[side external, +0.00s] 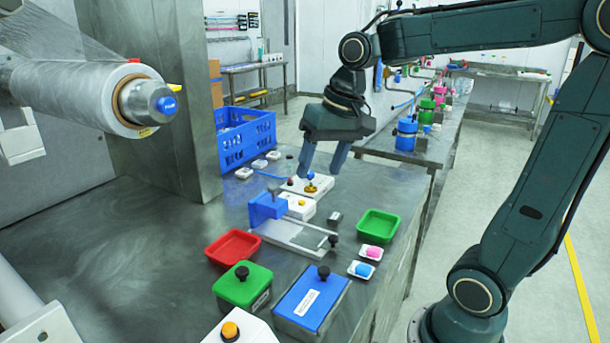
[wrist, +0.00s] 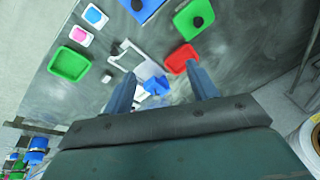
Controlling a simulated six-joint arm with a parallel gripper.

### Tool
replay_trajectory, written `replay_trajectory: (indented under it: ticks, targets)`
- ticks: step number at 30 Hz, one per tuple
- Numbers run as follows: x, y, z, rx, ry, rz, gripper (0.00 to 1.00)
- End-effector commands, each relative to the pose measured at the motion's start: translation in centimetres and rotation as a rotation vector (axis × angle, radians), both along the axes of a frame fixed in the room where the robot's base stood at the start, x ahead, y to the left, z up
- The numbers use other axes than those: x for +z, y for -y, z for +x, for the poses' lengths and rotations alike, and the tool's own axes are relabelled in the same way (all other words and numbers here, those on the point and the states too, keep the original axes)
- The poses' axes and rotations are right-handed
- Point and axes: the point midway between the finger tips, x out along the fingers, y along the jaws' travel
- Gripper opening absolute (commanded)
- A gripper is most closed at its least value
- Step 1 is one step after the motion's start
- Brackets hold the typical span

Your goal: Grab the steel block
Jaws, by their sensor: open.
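The steel block (side external: 335,217) is a small grey block on the metal table, between the white slide fixture and the green tray. My gripper (side external: 320,172) is open and empty, pointing down above the table. In the side view it is above and behind the block, over the white button box; its fingers (wrist: 161,74) do not touch the block.
The blue-and-white slide fixture (side external: 290,232) stands close left of the block. The green tray (side external: 378,224) is at its right, and the red tray (side external: 232,246) is farther left. Green (side external: 242,284) and blue (side external: 311,297) lidded boxes are in front. A blue crate (side external: 245,136) stands behind.

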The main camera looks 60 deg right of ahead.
Motion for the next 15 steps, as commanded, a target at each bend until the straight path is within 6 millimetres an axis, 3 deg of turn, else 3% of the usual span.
replay_trajectory:
  ticks: [6,15]
  targets:
    - [-1.0,3.4,3.9,-0.146,-0.079,0.072,0.58]
    - [-3.7,9.1,8.1,-0.344,-0.182,0.165,0.58]
